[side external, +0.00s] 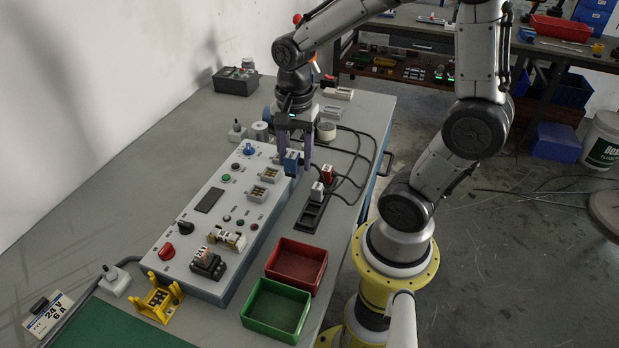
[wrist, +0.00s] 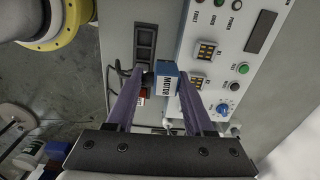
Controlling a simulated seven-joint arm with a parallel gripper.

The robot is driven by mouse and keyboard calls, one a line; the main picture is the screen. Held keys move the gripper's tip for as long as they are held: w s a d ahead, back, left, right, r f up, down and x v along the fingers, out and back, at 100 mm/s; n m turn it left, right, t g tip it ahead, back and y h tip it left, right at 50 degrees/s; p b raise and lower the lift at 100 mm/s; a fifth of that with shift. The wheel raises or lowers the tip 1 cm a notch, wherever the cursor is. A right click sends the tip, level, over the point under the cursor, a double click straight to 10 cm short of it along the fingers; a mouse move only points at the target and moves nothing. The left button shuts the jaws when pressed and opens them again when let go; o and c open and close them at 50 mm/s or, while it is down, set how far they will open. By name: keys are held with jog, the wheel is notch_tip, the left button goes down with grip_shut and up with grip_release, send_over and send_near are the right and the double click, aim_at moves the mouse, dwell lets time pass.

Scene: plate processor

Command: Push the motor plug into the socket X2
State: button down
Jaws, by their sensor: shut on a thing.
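The motor plug (wrist: 167,84) is blue with a white label reading MOTOR in the wrist view; it also shows in the side view (side external: 291,162). My gripper (side external: 294,160) has purple fingers and is shut on the plug. It holds the plug at the far right end of the grey control panel (side external: 225,205). Two sockets with yellowish contacts are on the panel: one (side external: 270,174) nearer the plug and one (side external: 257,194) farther off. Both show in the wrist view, the nearer (wrist: 197,79) and the farther (wrist: 206,50). Their labels are too small to read surely. The plug is beside the sockets, not in either.
A black slotted holder (side external: 313,213) with a white and a red plug stands right of the panel, with dark cables behind. Red (side external: 296,263) and green (side external: 275,308) bins stand at the front. Knobs and buttons rise from the panel, including a blue knob (side external: 249,149).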

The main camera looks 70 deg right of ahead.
jog(key=w+d+r, duration=0.2)
jog(key=w+d, duration=0.3)
jog(key=w, duration=0.3)
jog(key=shift+m, duration=0.3)
jog(key=shift+w+d+f, duration=0.15)
jog(key=shift+d+f, duration=0.05)
jog(key=shift+f, duration=1.65)
jog(key=shift+w+d+f, duration=0.1)
jog(key=shift+d+f, duration=0.05)
jog(key=shift+f, duration=1.7)
jog(key=shift+f, duration=1.25)
jog(key=shift+c, duration=1)
grip_release()
jog(key=shift+r, duration=0.15)
